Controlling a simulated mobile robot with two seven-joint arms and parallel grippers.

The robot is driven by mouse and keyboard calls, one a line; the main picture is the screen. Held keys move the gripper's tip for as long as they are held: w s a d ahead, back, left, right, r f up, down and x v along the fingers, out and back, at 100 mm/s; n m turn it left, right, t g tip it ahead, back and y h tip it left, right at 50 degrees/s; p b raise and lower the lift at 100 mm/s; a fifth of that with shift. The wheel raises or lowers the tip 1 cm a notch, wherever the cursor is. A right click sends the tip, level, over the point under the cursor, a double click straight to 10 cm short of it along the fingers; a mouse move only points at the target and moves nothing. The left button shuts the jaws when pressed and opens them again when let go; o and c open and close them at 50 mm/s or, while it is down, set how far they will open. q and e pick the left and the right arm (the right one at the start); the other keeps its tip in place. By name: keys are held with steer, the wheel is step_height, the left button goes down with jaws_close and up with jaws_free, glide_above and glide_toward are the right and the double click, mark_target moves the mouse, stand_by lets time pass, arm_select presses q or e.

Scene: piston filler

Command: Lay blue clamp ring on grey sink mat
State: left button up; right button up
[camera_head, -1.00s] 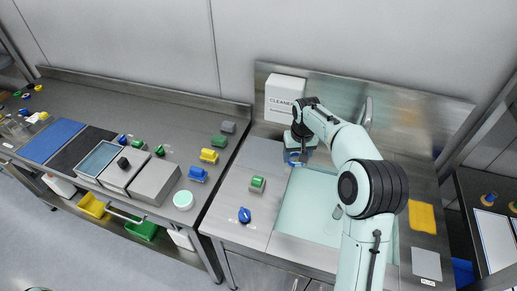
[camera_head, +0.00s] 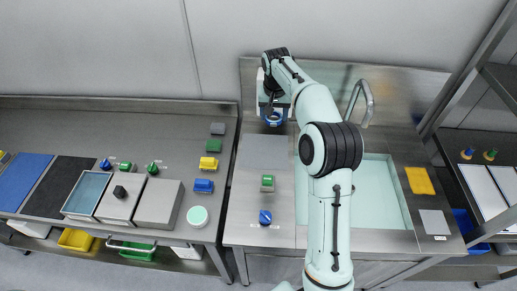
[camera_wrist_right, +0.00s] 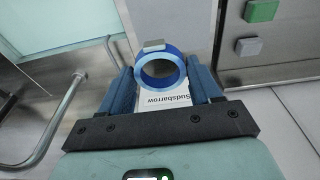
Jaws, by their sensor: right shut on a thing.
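The blue clamp ring (camera_head: 274,120) is held by my right gripper (camera_head: 272,112), above the back of the steel counter left of the sink. In the right wrist view the ring (camera_wrist_right: 161,84) sits between the two blue fingers of the right gripper (camera_wrist_right: 160,72), with a small grey block at its far side. My left gripper is out of view.
A white dispenser (camera_head: 262,86) is partly hidden behind my right arm. A green block (camera_head: 267,183) and a blue knob (camera_head: 265,217) sit on the left counter.

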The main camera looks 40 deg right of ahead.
steer(key=b, duration=0.2)
glide_above(272, 157)
steer(key=f, duration=1.5)
steer(key=shift+s+a+f, duration=0.1)
steer(key=shift+s+a, duration=0.05)
steer(key=shift+a, duration=0.05)
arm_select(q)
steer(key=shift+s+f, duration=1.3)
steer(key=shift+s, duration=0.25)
arm_select(e)
steer(key=shift+f, duration=2.35)
steer(key=shift+f, duration=0.2)
steer(key=o, duration=1.1)
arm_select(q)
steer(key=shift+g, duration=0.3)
arm_select(e)
steer(key=shift+r, duration=0.15)
steer(key=shift+r, duration=0.35)
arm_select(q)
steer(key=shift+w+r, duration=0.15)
arm_select(e)
step_height(272, 157, up, 11)
steer(key=s+a, duration=0.1)
steer(key=shift+s+r, duration=0.15)
steer(key=shift+r, duration=0.05)
